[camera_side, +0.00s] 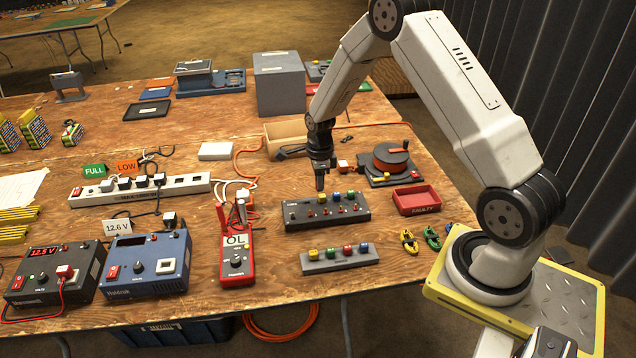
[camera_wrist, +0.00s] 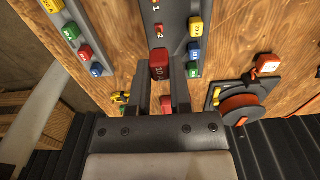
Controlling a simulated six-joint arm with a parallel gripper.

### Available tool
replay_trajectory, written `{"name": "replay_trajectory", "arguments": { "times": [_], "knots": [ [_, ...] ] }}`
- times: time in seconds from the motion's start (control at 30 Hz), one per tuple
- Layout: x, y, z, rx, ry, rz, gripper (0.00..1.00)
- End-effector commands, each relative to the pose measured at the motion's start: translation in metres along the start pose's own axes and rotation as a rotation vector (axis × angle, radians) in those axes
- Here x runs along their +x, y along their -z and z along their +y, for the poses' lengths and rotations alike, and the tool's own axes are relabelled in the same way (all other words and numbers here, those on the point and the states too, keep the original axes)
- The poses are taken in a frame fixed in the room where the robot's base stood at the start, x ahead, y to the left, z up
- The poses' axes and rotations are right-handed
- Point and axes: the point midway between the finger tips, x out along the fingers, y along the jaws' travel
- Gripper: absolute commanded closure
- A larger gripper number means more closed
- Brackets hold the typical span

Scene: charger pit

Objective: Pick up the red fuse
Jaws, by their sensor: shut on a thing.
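In the wrist view, the red fuse (camera_wrist: 159,66) sits between the tips of my gripper (camera_wrist: 160,72), with a number on its face. The gripper is shut on it. In the side view, my gripper (camera_side: 320,186) points straight down over the dark grey fuse block (camera_side: 300,222), and the red fuse cannot be made out between the fingers. Yellow, blue and green fuses stand in the block to the right of the gripper. I cannot tell whether the held fuse is seated or clear of the block.
A grey rack (camera_side: 318,267) with several coloured fuses lies in front of the block. A red tray marked FAULTY (camera_side: 417,199) stands to the right. An orange cable reel (camera_side: 391,157) is behind it. A red multimeter (camera_side: 237,258) lies to the left.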

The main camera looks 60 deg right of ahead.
Motion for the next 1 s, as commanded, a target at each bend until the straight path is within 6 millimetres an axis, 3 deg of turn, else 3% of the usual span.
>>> {"name": "replay_trajectory", "arguments": {
  "times": [0.5, 1.0],
  "knots": [
    [-0.029, 0.032, 0.059, 0.001, -0.001, 0.0, 1.0],
    [-0.036, 0.039, 0.073, 0.0, -0.001, 0.001, 1.0]
  ]
}}
